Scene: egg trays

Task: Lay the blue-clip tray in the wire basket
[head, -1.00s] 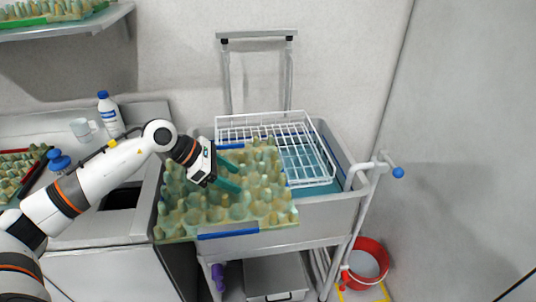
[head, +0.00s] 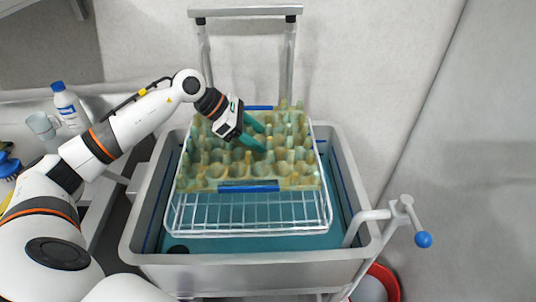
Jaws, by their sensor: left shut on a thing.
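The blue-clip tray (head: 205,171) is a pale yellow-green egg tray with a blue clip on its front edge and another on its back edge. It is over the back part of the white wire basket (head: 248,234), whose front part shows bare. I cannot tell whether the tray touches the basket floor. My left gripper (head: 256,138), with green fingers, is shut on the tray near its middle. My right gripper is not in view.
The basket sits in a grey cart tub (head: 270,270) with a teal bottom. A cart handle with a blue knob (head: 424,240) sticks out at right. A bottle (head: 70,108) and a clear mug (head: 42,126) stand on the left counter. A red bucket (head: 386,281) is below right.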

